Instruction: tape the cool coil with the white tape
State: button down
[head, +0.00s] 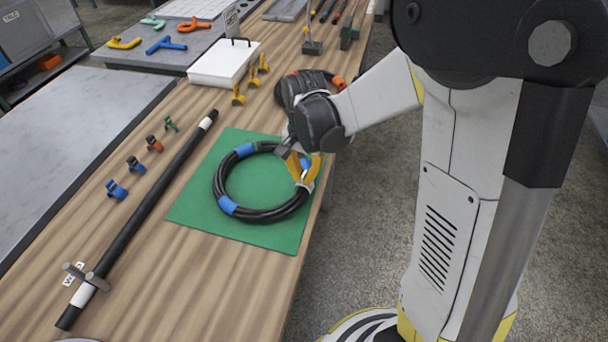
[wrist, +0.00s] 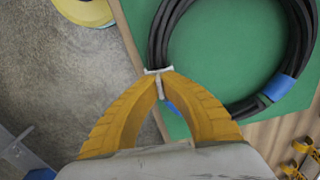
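A black hose coil with blue bands (head: 228,205) lies flat on a green mat (head: 190,211); it also shows in the wrist view (wrist: 235,111). I take it as the cool coil. My gripper (head: 302,176) is at the coil's right side, pointing down. In the wrist view, its yellow fingers (wrist: 160,77) meet at the tips on a small white piece (wrist: 157,71), which looks like the white tape. The piece is at the coil's outer edge; whether it wraps the hose is not clear. A blue patch (wrist: 173,107) shows between the fingers.
Another black coil with orange bands (head: 338,82) lies behind my gripper. A white box (head: 220,64) and yellow clips (head: 238,95) stand farther back. A straight black hose (head: 150,197) and coloured clips (head: 116,189) are at left. The table's front is mostly clear.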

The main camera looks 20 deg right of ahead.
jog(key=shift+f+b, duration=0.7)
jog(key=shift+f, duration=0.25)
dwell(0.5)
jog(key=c, duration=1.5)
grip_release()
jog(key=shift+c, duration=0.2)
notch_tip(320, 180, up, 12)
jog(key=shift+r, duration=0.1)
jog(key=s+r+n+t, duration=0.2)
jog(key=s+n+t, duration=0.5)
jog(key=s, duration=0.5)
jog(key=shift+s+r+n, duration=0.3)
jog(key=shift+r+n, duration=0.1)
jog(key=shift+n, duration=0.3)
